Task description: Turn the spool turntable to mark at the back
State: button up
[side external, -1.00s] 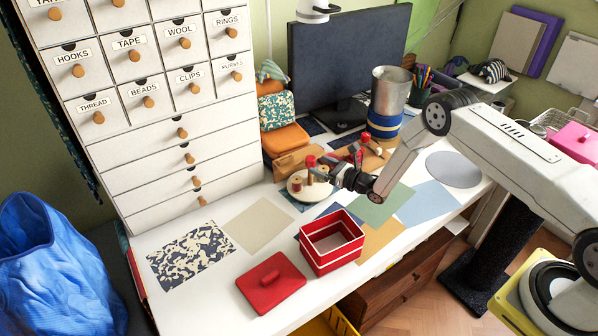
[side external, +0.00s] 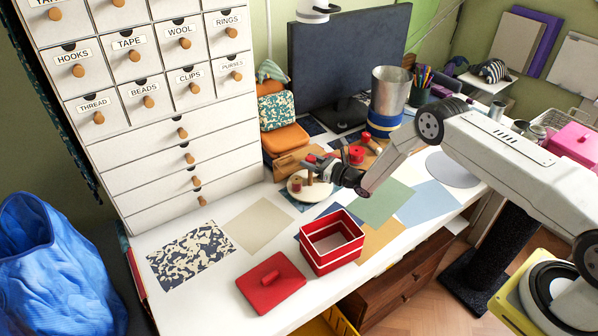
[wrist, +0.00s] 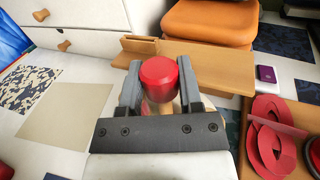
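The spool turntable is a cream round disc (side external: 298,195) on the white table in front of the drawer cabinet. A small dark red spool (side external: 297,186) stands on its left part. A red knob on a pale post also shows in the wrist view (wrist: 159,80), between the two dark fingers of my gripper (wrist: 160,88). The fingers flank the knob with little or no visible gap, so I cannot tell whether they press on it. In the side view my gripper (side external: 318,168) reaches in from the right, above the disc. The mark at the back is hidden or too small to make out.
An open red box (side external: 332,258) and its red lid (side external: 270,283) lie in front. Red items (side external: 357,154) stand on a wooden board behind my gripper. A white drawer cabinet (side external: 160,165) is close at left, and a monitor (side external: 345,65) stands behind. Flat coloured sheets cover the table front.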

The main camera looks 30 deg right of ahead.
grip_shut()
dwell(1.1)
